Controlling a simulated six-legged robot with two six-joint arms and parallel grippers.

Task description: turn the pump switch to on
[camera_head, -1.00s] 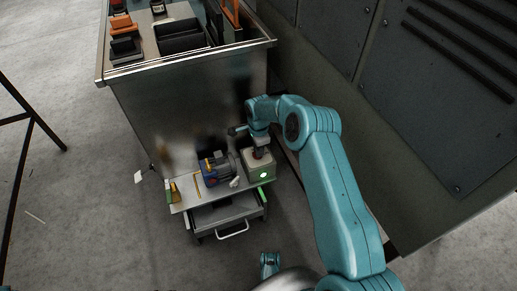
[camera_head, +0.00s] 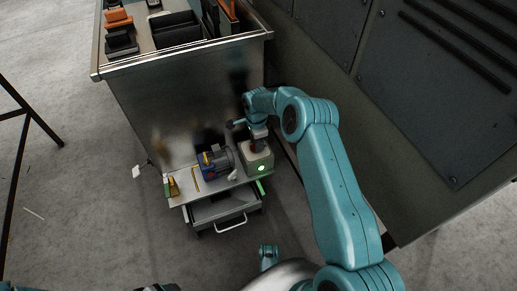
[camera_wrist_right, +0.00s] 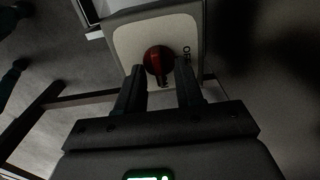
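The pump switch is a dark red rotary knob (camera_wrist_right: 158,60) on the pale face of a box. An OFF label shows to its right in the right wrist view; another mark below it is partly hidden. In the head view, the beige switch box (camera_head: 257,157) sits on the low cart's right side, with a green light low on its front. My right gripper (camera_wrist_right: 159,78) is open, its two dark fingers apart on either side of the knob's near edge. Whether they touch it cannot be told. In the head view my right gripper (camera_head: 257,144) is over the box. My left gripper cannot be made out.
A grey and blue pump motor (camera_head: 215,162) stands close left of the box on the cart (camera_head: 187,194). A large metal bench (camera_head: 185,110) rises behind. A dark panelled cabinet (camera_head: 420,95) stands to the right.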

